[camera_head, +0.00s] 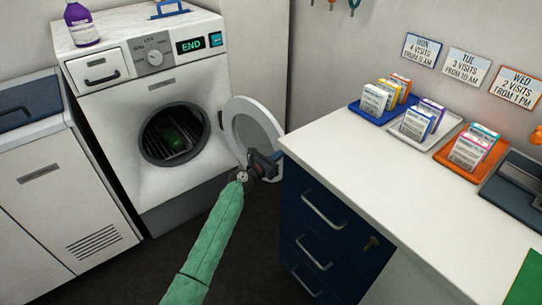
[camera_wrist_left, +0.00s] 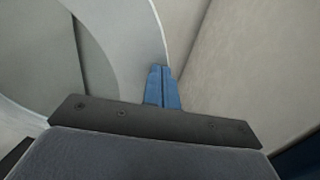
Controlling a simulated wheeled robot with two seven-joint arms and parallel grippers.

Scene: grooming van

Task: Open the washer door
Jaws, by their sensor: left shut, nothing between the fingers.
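The white front-loading washer (camera_head: 190,95) stands at the back left, and its display reads END. Its round door (camera_head: 250,132) stands wide open, swung out to the right, with the dark drum opening (camera_head: 174,134) uncovered. My right gripper is not in view.
A white counter (camera_head: 350,165) with dark blue drawers (camera_head: 325,235) stands close to the right of the door and my left gripper. A purple bottle (camera_head: 82,25) stands on the washer. A white cabinet (camera_head: 50,190) is at left. Dark floor lies open in front.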

